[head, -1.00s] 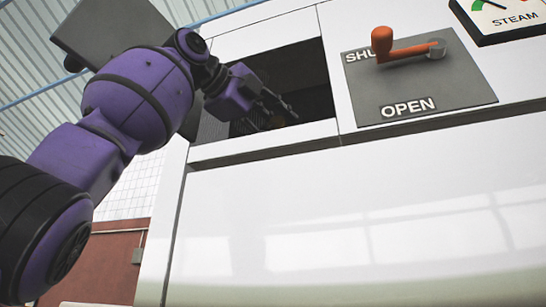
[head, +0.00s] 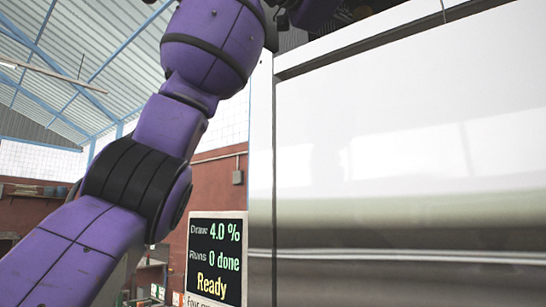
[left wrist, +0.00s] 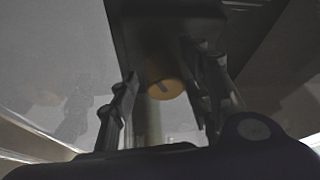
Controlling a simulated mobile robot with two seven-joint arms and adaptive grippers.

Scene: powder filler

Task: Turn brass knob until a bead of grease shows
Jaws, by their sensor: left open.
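The brass knob (left wrist: 165,88) shows in the left wrist view as a round yellowish disc with a dark slot, under a dark block. My left gripper (left wrist: 165,95) is open, with one finger to the left of the knob and one to the right. I cannot tell whether either finger touches it. No bead of grease can be made out in the dim picture. In the head view my left arm reaches up out of the top of the picture, and the knob is out of sight. My right gripper is not in view.
The white machine front (head: 400,140) fills the right of the head view. A display (head: 215,259) at its lower left reads "Draw 4.0 %", "Runs 0 done" and "Ready". A red-brown wall (head: 215,165) stands behind my arm.

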